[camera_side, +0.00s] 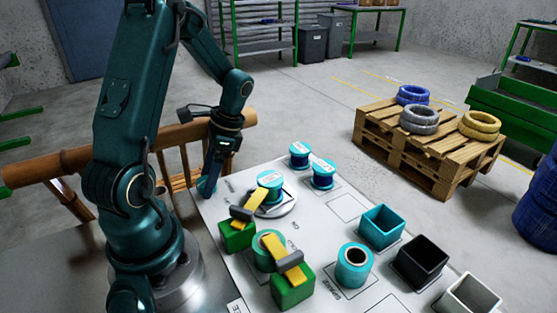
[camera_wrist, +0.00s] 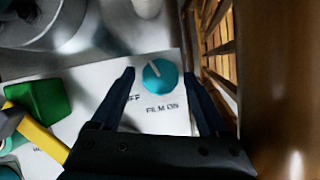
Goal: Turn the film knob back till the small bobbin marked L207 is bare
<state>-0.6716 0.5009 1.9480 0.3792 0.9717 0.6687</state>
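The film knob (camera_wrist: 160,75) is a round teal dial with a white pointer line, on the white board beside the words FILM ON and a partly covered OFF. My gripper (camera_wrist: 161,80) is open, one finger on each side of the knob; I cannot tell if they touch it. In the side view my gripper (camera_side: 209,178) points down at the board's left edge. A teal-topped bobbin (camera_side: 270,180) sits on a round grey plate, and two small blue-wound bobbins (camera_side: 300,155) (camera_side: 322,174) stand behind it. The L207 mark is too small to read on any.
A teal spool (camera_side: 354,266) and teal (camera_side: 382,227), black (camera_side: 421,262) and white (camera_side: 468,297) bins are to the right. A wooden railing (camera_wrist: 220,50) borders the knob's side.

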